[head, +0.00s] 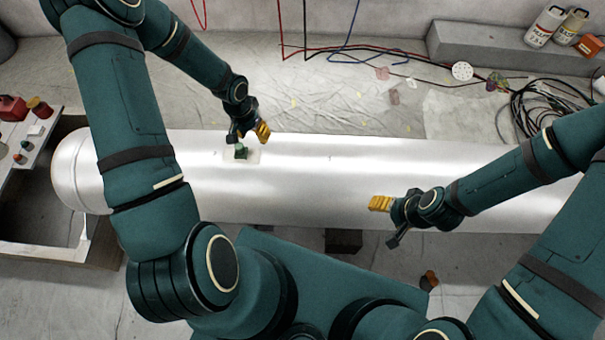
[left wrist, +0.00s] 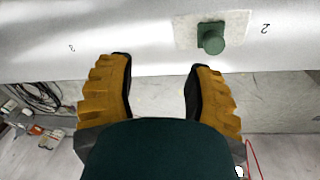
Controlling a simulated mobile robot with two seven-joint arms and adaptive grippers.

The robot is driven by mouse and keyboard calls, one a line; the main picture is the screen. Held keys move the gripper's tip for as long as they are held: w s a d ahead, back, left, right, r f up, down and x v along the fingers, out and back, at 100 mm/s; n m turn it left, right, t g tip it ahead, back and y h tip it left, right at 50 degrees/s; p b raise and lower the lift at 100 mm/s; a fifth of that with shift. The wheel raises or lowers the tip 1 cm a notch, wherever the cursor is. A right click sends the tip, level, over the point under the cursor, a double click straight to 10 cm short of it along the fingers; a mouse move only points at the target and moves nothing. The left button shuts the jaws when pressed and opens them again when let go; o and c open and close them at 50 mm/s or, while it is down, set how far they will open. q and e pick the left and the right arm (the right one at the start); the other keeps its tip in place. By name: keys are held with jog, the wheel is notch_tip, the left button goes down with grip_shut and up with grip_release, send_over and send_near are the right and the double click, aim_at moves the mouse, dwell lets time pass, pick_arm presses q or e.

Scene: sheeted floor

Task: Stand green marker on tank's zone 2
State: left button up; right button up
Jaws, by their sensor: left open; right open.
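The silver tank (head: 330,180) lies lengthwise across the head view. The green marker (head: 241,151) rests on a pale square patch (head: 228,157) on top of the tank. In the left wrist view the marker (left wrist: 212,38) shows a squarish base and a round knob, and looks upright. A printed "2" (left wrist: 265,28) is beside the patch. My left gripper (head: 254,136) is open and empty, close to the marker; in its wrist view the fingers (left wrist: 160,68) are apart from it. My right gripper (head: 380,203) hangs over the tank's near side, with nothing seen in it.
A wooden-sided box (head: 108,252) and a ledge with small coloured items (head: 24,145) stand at the left. Cables (head: 545,110) and a grey block (head: 500,48) with white bottles (head: 545,27) lie at the back right. The tank's top is clear between the grippers.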

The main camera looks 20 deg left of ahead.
pick_arm(q)
jog(key=s+d+n+h, duration=0.1)
jog(key=s+d, duration=0.4)
jog(key=d, duration=0.6)
jog(key=s+d+n+t+h, duration=0.1)
jog(key=s+d, duration=0.4)
jog(key=d, duration=0.5)
jog(key=shift+d+t, duration=0.3)
jog(key=shift+d, duration=0.05)
jog(key=shift+f, duration=0.1)
